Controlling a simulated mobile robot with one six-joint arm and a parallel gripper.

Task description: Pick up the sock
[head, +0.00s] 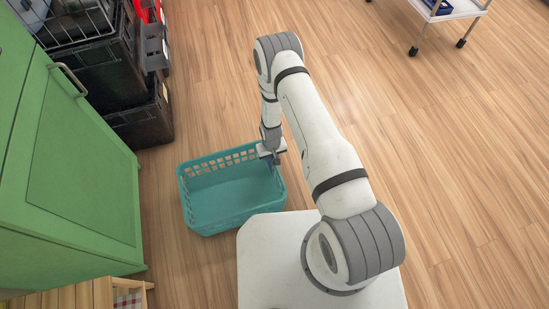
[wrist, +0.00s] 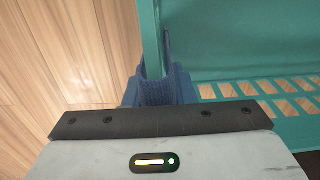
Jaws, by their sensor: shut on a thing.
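A green cabinet (head: 85,150) stands left of the basket. Dark stacked crates (head: 145,115) are behind it at the upper left. A wooden crate (head: 75,296) is at the lower left. A white wheeled cart (head: 445,12) stands far right. The wooden floor (head: 450,150) on the right is clear.

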